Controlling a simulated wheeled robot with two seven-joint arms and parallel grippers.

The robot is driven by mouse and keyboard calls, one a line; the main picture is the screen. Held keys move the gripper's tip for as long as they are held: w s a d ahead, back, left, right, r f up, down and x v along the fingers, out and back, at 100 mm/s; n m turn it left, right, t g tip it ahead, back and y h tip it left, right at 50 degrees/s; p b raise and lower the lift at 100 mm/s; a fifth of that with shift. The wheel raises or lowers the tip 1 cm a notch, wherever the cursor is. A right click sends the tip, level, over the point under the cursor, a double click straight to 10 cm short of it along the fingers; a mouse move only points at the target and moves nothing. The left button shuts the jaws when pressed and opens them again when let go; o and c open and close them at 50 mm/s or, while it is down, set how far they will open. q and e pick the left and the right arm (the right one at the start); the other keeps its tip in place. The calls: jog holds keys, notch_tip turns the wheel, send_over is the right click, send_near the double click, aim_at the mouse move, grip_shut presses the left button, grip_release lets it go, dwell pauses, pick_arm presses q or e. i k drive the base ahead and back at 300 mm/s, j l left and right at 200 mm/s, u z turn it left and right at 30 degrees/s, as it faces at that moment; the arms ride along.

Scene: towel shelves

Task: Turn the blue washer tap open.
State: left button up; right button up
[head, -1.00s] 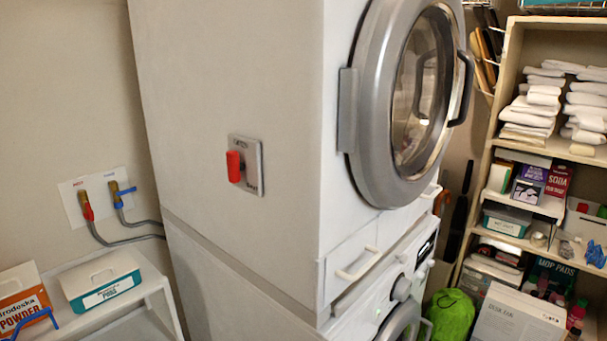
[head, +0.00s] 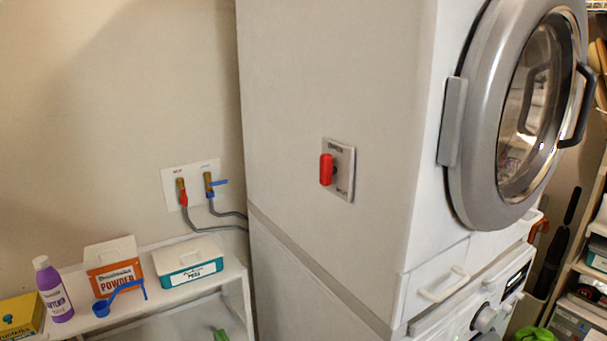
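The blue washer tap (head: 217,183) is on a white wall plate (head: 199,168) left of the stacked machines. Its blue lever lies roughly level, pointing right from a brass valve, with a grey hose running from below it. A red tap (head: 183,193) sits beside it on the left, its lever pointing down along its valve. Neither of my grippers shows in the head view.
The stacked washer and dryer (head: 330,90) fill the middle, with a red switch (head: 326,169) on the side. A low white shelf (head: 238,268) below the taps holds a purple bottle (head: 54,290), a powder box (head: 113,268), a teal-and-white box (head: 188,262) and a blue scoop (head: 118,298).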

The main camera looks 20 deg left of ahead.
aim_at(211, 185)
jog(key=i+j+u, duration=0.3)
jog(key=i+j, duration=0.25)
jog(key=j, duration=0.2)
jog(key=i+j+u, duration=0.3)
jog(key=i+j, duration=0.3)
